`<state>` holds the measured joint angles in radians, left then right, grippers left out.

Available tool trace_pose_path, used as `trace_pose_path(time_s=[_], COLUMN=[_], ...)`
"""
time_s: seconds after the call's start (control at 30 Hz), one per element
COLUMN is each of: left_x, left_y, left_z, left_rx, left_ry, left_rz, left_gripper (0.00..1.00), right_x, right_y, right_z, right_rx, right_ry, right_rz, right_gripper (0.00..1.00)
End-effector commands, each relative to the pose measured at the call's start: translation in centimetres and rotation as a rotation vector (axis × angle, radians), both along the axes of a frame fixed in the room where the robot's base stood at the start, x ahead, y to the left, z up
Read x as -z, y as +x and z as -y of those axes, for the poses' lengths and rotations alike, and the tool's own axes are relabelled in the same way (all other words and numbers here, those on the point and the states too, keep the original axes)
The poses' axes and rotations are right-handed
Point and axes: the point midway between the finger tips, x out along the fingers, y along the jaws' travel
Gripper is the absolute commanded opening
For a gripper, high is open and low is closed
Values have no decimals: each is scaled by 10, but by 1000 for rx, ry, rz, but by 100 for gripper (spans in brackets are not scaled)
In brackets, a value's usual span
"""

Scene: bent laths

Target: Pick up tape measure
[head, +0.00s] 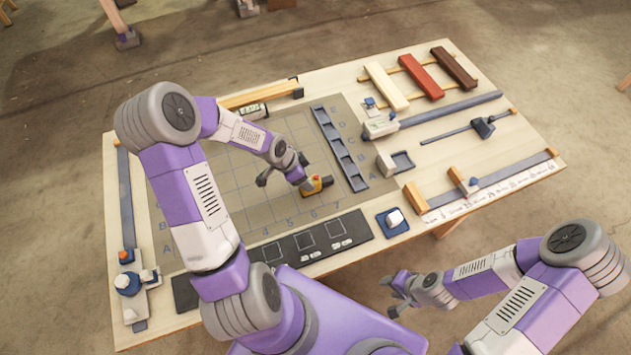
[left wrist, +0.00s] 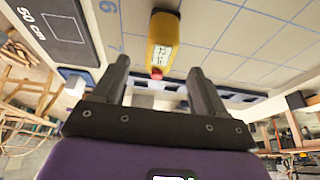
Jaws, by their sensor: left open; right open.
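The tape measure (head: 315,184) is yellow with dark parts and lies on the gridded mat (head: 235,190), near its lower right part. It also shows in the left wrist view (left wrist: 163,40), with a white label and a red end toward me. My left gripper (head: 284,181) is open and empty, just left of the tape measure in the head view, with one finger partly in front of it. In the left wrist view the red end appears between the fingertips (left wrist: 159,68); contact cannot be told. My right gripper (head: 400,294) is open and empty, off the table's front edge.
A dark segmented tray (head: 341,150) stands right of the tape measure. A black panel (head: 315,236) with square outlines lies in front. A blue pad with a white block (head: 393,221) is at the front right. Laths and fixtures fill the table's right side.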

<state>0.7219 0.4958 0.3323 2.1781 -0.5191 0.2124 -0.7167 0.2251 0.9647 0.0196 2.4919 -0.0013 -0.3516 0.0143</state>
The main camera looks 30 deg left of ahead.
Motion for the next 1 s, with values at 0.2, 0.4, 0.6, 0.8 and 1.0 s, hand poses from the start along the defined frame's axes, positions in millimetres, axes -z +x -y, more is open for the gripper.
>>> trace_pose_path(time_s=[0.2,0.4,0.6,0.8,1.0], left_x=[21,45,70,74,74], left_y=[5,10,17,18,18], left_z=[6,12,18,18,19], left_rx=[4,5,3,0,0], left_ry=[-2,0,-1,0,-1], left_rz=[0,-2,-1,1,1], left_gripper=[72,72,72,72,59], right_x=[9,13,17,17,17], right_y=[1,1,1,1,1], right_z=[0,0,0,0,0], right_rx=[1,1,1,1,0], right_ry=[0,0,0,0,0], right_rz=[2,2,2,2,2], right_gripper=[43,43,43,43,43])
